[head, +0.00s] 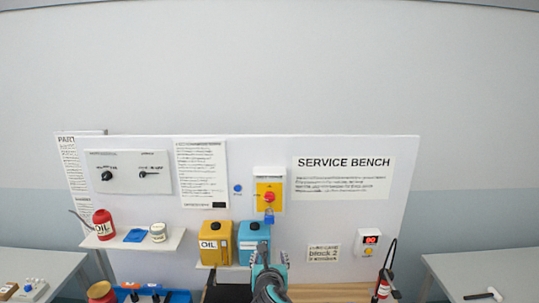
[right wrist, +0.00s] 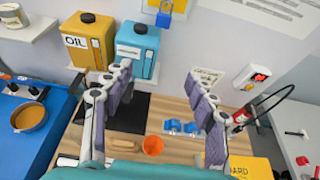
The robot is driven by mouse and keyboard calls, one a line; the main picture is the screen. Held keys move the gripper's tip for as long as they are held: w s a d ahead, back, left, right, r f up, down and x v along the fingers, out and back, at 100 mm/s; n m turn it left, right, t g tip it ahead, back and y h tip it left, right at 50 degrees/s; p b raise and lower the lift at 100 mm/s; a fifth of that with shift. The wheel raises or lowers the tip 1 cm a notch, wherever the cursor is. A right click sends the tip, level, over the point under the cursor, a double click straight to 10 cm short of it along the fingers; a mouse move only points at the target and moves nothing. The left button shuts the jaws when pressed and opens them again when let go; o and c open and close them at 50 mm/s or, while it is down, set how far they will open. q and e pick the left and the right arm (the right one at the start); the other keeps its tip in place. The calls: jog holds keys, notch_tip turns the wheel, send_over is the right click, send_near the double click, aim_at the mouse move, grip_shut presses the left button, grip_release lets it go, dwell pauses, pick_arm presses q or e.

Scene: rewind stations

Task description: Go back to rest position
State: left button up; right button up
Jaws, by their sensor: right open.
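My right gripper (right wrist: 160,105) is open in the right wrist view, its two fingers apart above the wooden bench top (right wrist: 180,115) with nothing between them. In the head view my right arm and gripper (head: 265,262) rise at the bottom centre, in front of the blue canister (head: 250,238). My left gripper does not show in either view.
A yellow OIL canister (head: 214,242) stands beside the blue one. An orange cup (right wrist: 152,145) and blue parts (right wrist: 182,127) lie on the bench below the gripper. A red extinguisher (head: 384,284) stands at right. The panel (head: 330,225) rises behind.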

jog(key=s+d+f+m+g+h+b, duration=0.2)
jog(key=s+d+f+m+g+b, duration=0.1)
jog(key=s+d+f+m+b, duration=1.15)
pick_arm(q)
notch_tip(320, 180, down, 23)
jog(key=b, duration=0.8)
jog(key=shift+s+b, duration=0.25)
jog(key=shift+b, duration=0.1)
pick_arm(e)
jog(key=s+d+f+m+g+y, duration=0.2)
jog(key=s+f+m, duration=1.2)
jog(key=m, duration=0.7)
notch_tip(320, 180, down, 4)
jog(key=shift+s+d+r+g, duration=0.25)
jog(key=shift+s+d+g, duration=0.1)
jog(key=shift+d+g, duration=0.45)
jog(key=shift+a+m, duration=0.15)
jog(key=shift+m, duration=0.1)
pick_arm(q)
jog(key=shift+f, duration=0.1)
